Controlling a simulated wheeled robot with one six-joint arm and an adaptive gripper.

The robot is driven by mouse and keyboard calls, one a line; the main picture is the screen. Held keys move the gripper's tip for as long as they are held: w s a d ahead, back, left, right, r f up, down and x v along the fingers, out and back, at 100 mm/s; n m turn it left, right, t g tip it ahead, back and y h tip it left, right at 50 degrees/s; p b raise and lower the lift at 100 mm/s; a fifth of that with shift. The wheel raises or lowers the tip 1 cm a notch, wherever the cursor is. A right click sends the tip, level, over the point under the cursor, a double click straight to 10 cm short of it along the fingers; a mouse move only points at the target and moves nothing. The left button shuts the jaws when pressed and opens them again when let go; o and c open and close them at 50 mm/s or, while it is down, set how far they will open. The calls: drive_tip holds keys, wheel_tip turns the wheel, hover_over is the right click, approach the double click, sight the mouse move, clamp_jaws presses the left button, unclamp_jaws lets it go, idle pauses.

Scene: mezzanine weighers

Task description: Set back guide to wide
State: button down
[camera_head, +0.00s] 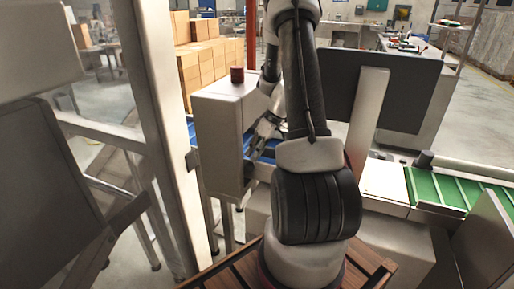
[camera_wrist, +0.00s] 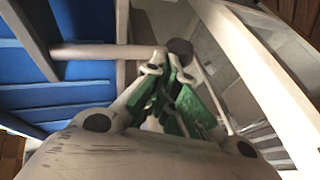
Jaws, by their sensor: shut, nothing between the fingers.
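My gripper (camera_head: 262,137) is low beside the grey cabinet, over the blue conveyor (camera_head: 268,154). In the wrist view my gripper (camera_wrist: 168,68) is shut, with its green-padded fingers together and nothing between them. A pale horizontal rod (camera_wrist: 90,51) crosses above the blue belt (camera_wrist: 88,72), apparently part of a guide. A dark round knob (camera_wrist: 180,47) shows just beyond my fingertips, close to the rod's right end. Whether the fingers touch the knob or rod I cannot tell. Which rail is the back guide, and its setting, are not clear. In the head view my arm hides part of this area.
The grey cabinet (camera_head: 220,130) carries a dark red cylinder (camera_head: 237,75) and stands left of my gripper. A large dark panel (camera_head: 395,88) is at the right. A green conveyor (camera_head: 440,189) runs at the right. A metal post (camera_head: 160,120) rises at the left.

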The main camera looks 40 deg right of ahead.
drive_tip(key=shift+a, duration=0.1)
drive_tip(key=s+a, duration=0.3)
drive_tip(key=a, duration=0.2)
idle(0.3)
drive_tip(key=shift+s+a, duration=0.1)
